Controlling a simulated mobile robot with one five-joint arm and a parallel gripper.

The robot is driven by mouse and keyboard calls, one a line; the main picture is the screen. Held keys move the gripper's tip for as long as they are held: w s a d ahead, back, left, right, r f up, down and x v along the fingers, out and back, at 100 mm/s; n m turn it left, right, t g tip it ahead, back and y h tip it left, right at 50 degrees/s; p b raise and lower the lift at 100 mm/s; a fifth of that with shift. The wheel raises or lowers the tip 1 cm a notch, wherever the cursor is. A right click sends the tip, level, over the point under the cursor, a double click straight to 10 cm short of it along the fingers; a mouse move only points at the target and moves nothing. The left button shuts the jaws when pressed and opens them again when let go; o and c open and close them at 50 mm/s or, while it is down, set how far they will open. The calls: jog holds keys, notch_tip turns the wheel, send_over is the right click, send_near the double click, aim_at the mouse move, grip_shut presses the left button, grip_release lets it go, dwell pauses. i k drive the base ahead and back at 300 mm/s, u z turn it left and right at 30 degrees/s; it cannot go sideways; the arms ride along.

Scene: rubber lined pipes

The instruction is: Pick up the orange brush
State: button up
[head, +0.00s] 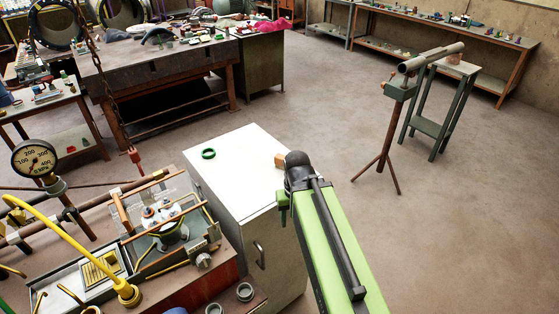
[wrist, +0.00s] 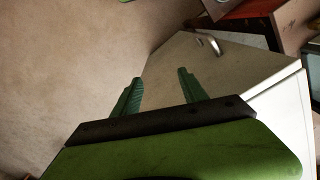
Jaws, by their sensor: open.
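A small orange-tan block (head: 280,160) lies on top of the white cabinet (head: 232,165), near its right edge. It may be the orange brush, but it is too small and too close behind my arm to tell. My gripper (wrist: 160,75) shows in the wrist view with its two green fingers apart and nothing between them. Beyond the fingers are the front of the cabinet, with its metal handle, and the floor. The block is not visible in the wrist view. In the head view my arm reaches over the cabinet's right side and mostly hides the gripper.
A green ring (head: 208,153) lies on the cabinet top. A bench with a pressure gauge (head: 34,157) and a yellow hose (head: 75,245) stands to the left. A tripod stand (head: 390,125) and a grey-green stool (head: 440,105) stand at the right. The floor between is clear.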

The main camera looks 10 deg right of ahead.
aim_at(278, 158)
jog(key=z, duration=0.2)
jog(key=k, duration=0.5)
jog(key=u, duration=1.95)
jog(key=k, duration=0.15)
jog(key=u, duration=1.85)
jog(key=k, duration=1.7)
jog(key=z, duration=1.5)
jog(key=i, duration=1)
